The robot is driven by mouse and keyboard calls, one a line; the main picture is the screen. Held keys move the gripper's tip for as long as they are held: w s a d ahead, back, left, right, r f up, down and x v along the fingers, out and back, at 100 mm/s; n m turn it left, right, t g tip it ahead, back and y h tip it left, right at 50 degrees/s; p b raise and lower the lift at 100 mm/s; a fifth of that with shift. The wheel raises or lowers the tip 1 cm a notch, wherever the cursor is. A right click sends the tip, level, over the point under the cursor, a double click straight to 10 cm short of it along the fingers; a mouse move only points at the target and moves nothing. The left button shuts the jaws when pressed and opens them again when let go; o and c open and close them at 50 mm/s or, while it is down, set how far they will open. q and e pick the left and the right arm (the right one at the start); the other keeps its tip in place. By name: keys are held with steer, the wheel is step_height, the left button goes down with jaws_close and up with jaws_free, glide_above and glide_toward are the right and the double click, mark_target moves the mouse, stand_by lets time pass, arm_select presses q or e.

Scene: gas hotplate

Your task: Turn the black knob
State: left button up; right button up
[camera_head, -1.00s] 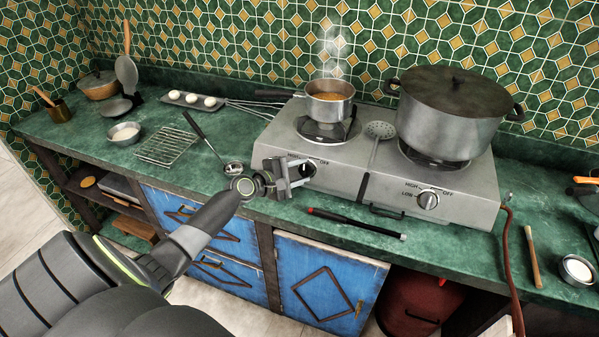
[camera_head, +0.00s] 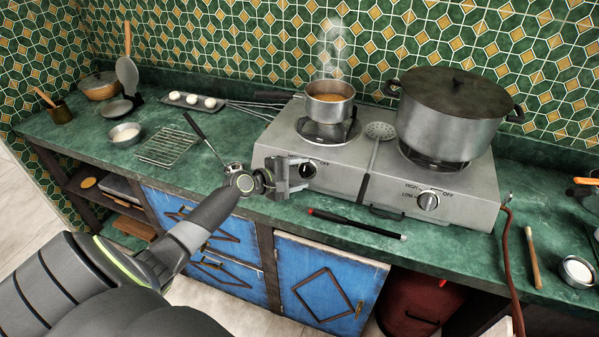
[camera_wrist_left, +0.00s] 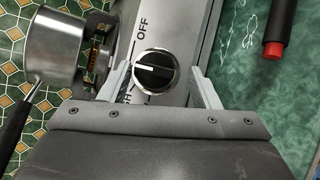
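The black knob (camera_head: 308,171) is on the front of the hotplate (camera_head: 335,178), under the left burner. In the left wrist view the knob (camera_wrist_left: 155,72) is round and black with a silver rim; its white mark points left in that picture, between OFF and the partly hidden HIGH. My left gripper (camera_head: 291,174) is at the hotplate front, just left of the knob in the head view. In the left wrist view its open fingers (camera_wrist_left: 160,78) lie on either side of the knob, with gaps showing. Whether the tips reach past the knob's face is unclear. My right gripper is not in view.
A steaming saucepan (camera_head: 330,103) is on the left burner and a large lidded pot (camera_head: 452,112) on the right one. A second knob (camera_head: 428,201) is under the pot. A red-tipped black rod (camera_head: 357,224) lies on the counter in front. A ladle and rack are left.

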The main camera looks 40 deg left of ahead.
arm_select(q)
steer(key=shift+r, duration=0.15)
steer(key=shift+s+a+r, duration=0.1)
steer(key=shift+s+a, duration=0.15)
steer(key=shift+s, duration=0.1)
steer(key=b+v, duration=0.2)
steer(key=v, duration=1.4)
steer(key=shift+s+b, duration=0.25)
steer(key=shift+b, duration=0.05)
